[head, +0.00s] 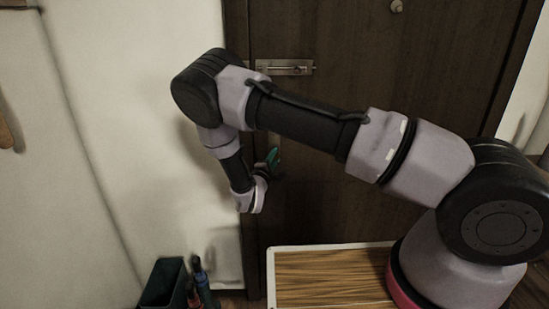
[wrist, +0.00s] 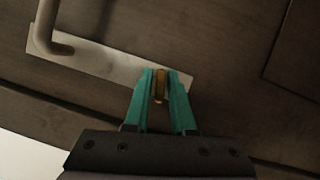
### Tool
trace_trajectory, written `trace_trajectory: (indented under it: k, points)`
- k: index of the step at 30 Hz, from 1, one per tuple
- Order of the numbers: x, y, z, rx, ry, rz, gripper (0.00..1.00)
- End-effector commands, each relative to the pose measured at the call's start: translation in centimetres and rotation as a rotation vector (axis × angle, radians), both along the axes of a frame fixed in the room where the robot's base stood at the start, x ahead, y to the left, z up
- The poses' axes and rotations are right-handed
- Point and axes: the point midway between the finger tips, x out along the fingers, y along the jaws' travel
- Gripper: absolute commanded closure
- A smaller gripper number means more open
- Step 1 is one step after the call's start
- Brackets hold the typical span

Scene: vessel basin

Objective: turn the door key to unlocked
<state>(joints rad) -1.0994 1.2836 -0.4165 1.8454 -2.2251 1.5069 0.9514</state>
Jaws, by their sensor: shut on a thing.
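The dark brown door (head: 330,200) fills the middle of the head view, with my arm across it. In the wrist view a pale metal lock plate (wrist: 105,63) lies on the door, with a lever handle (wrist: 45,35) at its left. A brass-coloured key (wrist: 160,86) sits near the plate's right end. My gripper (wrist: 160,82) is shut on the key, one green finger on each side of it. In the head view my gripper (head: 273,158) shows only in part beside the door's left edge, and the key is hidden there.
A metal bolt (head: 285,68) is mounted higher on the door, and a round knob (head: 396,6) is near the top. A dark bin (head: 165,284) and bottle-like items (head: 203,284) stand at the lower left. A pale wall (head: 110,130) is left of the door.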

Motion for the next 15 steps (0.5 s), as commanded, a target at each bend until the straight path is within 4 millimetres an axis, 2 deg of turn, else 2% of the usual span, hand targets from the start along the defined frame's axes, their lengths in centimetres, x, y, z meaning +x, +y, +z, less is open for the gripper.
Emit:
trace_trajectory:
  k: [15]
  points:
    - [-0.1,0.07,-0.11,-0.492,-0.003,0.002,1.0]
